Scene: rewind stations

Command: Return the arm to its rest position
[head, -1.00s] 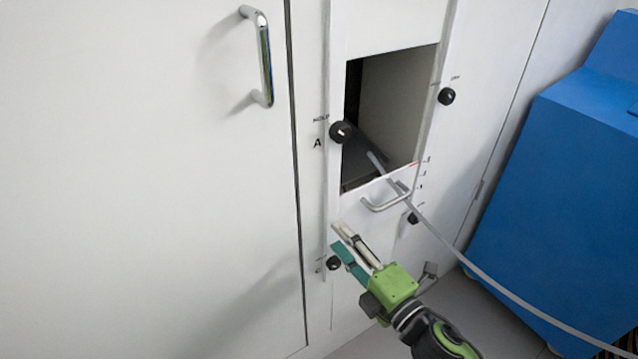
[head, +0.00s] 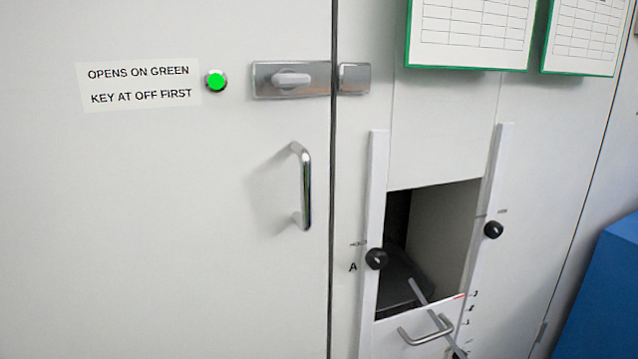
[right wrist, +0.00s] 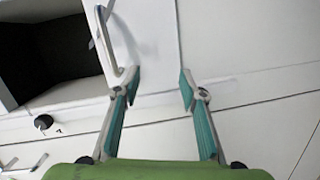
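My right gripper (right wrist: 159,82) shows in the right wrist view. Its two teal-lined fingers are apart with nothing between them. It is in front of the white cabinet front, beside a metal bar handle (right wrist: 122,72) and below and right of a dark opening (right wrist: 55,55). In the head view neither gripper shows. There the opening (head: 440,235) sits between two white rails, with a sliding panel (head: 392,342) and its bar handle (head: 426,330) at its lower edge. A grey strip (head: 417,291) runs out over the panel's top edge.
A tall door with a chrome handle (head: 304,187), a latch (head: 290,79) and a lit green lamp (head: 216,80) is on the left. Black knobs (head: 376,259) sit on the rails. A blue cabinet (head: 603,290) stands at the right.

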